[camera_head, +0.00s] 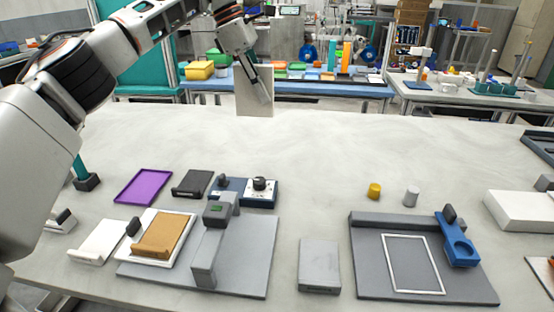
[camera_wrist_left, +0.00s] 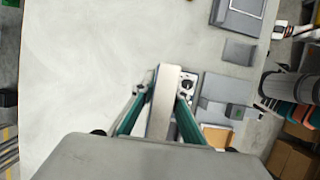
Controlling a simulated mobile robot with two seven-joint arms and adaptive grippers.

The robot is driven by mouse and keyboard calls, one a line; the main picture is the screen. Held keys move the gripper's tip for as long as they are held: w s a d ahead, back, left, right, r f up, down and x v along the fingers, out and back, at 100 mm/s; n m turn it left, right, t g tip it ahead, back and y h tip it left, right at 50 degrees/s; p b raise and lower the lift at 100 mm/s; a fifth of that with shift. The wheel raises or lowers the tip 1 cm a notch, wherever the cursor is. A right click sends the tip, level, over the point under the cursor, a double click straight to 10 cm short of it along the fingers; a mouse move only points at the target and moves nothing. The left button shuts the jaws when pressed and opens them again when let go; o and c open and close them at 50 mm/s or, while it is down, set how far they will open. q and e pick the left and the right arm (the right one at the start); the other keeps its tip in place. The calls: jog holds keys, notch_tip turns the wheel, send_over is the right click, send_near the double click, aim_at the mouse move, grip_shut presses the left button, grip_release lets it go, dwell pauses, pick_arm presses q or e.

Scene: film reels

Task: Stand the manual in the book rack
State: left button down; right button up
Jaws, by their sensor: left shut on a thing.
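My left gripper (camera_head: 262,84) is shut on a flat, pale grey-beige rectangular thing, which I take as the manual (camera_head: 247,98). It is held upright above the far part of the table. In the left wrist view, the manual (camera_wrist_left: 163,95) shows as a narrow strip between the teal fingers of my left gripper (camera_wrist_left: 162,92). I cannot pick out a book rack for certain in either view. My right gripper is not in view.
The light table (camera_head: 330,150) is clear in its far middle. Nearer are a purple tray (camera_head: 143,187), a grey board with a raised arm (camera_head: 245,265), a grey block (camera_head: 319,264), a grey board with a white frame (camera_head: 375,270), and yellow (camera_head: 374,190) and grey (camera_head: 411,196) cylinders.

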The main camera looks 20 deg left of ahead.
pick_arm(q)
notch_tip(320, 180, down, 18)
jog(key=b, duration=0.3)
jog(key=shift+f, duration=0.15)
jog(key=shift+r, duration=0.2)
jog(key=shift+f, duration=0.1)
jog(key=c, duration=2.1)
grip_release()
jog(key=shift+f, duration=0.1)
jog(key=shift+c, duration=0.2)
jog(key=shift+o, duration=0.6)
